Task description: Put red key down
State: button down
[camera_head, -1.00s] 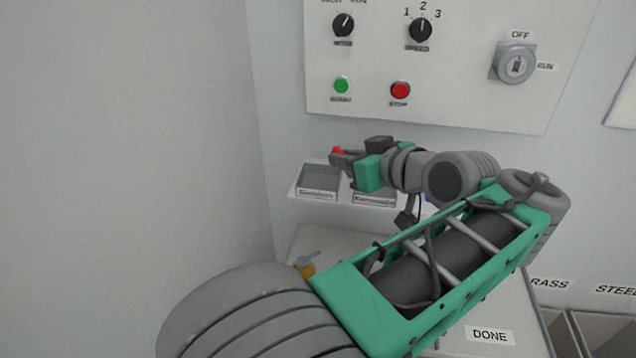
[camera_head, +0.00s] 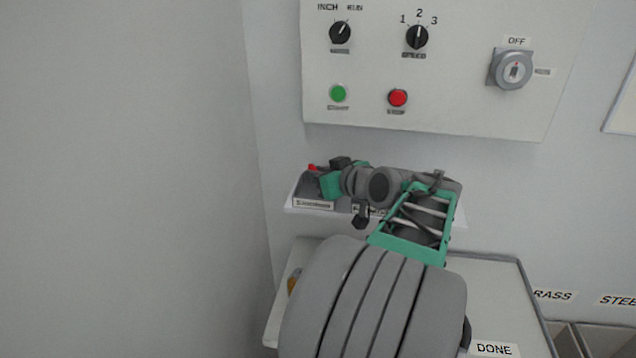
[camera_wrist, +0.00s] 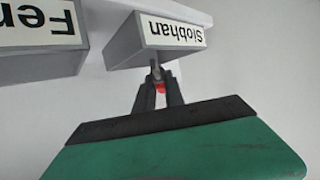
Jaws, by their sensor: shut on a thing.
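The red key (camera_head: 311,167) shows as a small red bit at the tip of my gripper (camera_head: 318,172) in the head view. In the wrist view the red key (camera_wrist: 160,88) sits between the fingertips of my gripper (camera_wrist: 159,85), which is shut on it. I cannot tell whether the key touches the tray.
Above is a control panel (camera_head: 440,80) with knobs, green and red buttons and a key switch (camera_head: 513,71). A table (camera_head: 490,285) labelled DONE lies below the shelf (camera_head: 292,202).

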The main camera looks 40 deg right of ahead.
notch_tip(320, 180, down, 3)
jog(key=shift+r, duration=0.2)
jog(key=shift+f, duration=0.1)
jog(key=shift+f, duration=0.25)
jog(key=c, duration=1.4)
grip_release()
jog(key=shift+r, duration=0.1)
